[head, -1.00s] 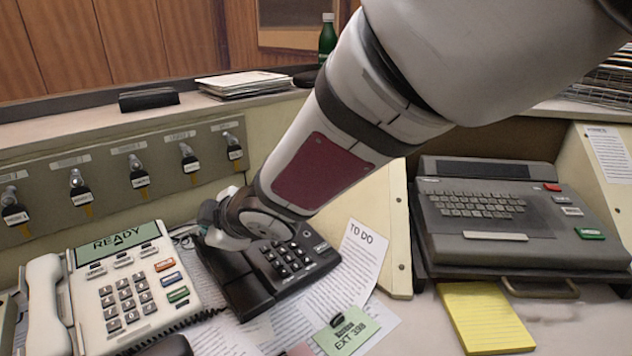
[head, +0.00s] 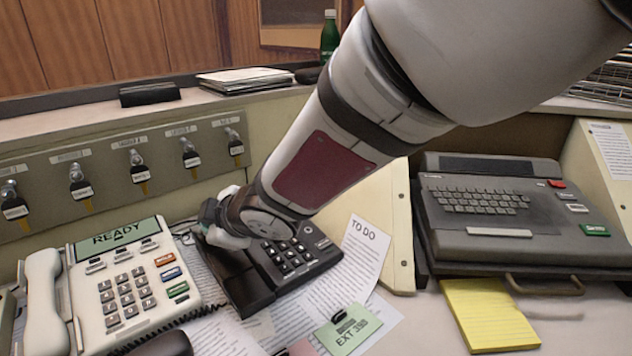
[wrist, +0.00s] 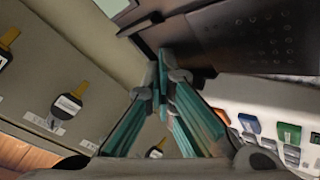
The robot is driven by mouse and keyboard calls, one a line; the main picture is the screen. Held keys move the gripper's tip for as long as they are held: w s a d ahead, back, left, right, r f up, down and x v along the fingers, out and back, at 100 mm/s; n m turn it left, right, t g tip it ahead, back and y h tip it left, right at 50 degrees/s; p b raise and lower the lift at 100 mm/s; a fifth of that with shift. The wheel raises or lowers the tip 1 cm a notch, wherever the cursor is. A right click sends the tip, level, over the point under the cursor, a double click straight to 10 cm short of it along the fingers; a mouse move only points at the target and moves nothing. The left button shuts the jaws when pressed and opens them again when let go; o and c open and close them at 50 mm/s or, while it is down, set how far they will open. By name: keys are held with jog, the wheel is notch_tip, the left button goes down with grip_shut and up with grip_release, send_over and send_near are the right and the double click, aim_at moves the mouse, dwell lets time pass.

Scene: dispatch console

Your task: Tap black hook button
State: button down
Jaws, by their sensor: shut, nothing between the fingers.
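The black desk phone (head: 258,288) lies on the desk right of the white phone, with its keypad showing. No handset rests on it. Its far left end is behind my gripper, so I cannot make out the hook button in the head view. My gripper (head: 212,220) is at that far left end; whether it touches the phone I cannot tell. In the wrist view my gripper's teal fingers (wrist: 163,68) are shut and empty, with their tips beside the edge of the black phone (wrist: 230,35). The hook button is not clearly visible there either.
The white phone (head: 100,325) reads READY at the left. A panel (head: 105,165) with several keys stands behind. A dark rounded thing (head: 165,346) is at the bottom edge. A TO DO sheet (head: 366,243), a green EXT 330 card (head: 348,330) and a keyboard machine (head: 485,240) are to the right.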

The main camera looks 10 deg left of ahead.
jog(key=shift+f, duration=0.2)
jog(key=shift+r, duration=0.1)
jog(key=shift+s+d+r+p, duration=0.1)
jog(key=shift+r+p, duration=0.7)
jog(key=r+p, duration=0.4)
jog(key=r, duration=0.1)
jog(key=shift+s+d+p, duration=0.25)
jog(key=shift+d+p, duration=0.05)
jog(key=shift+p, duration=0.1)
dwell(0.7)
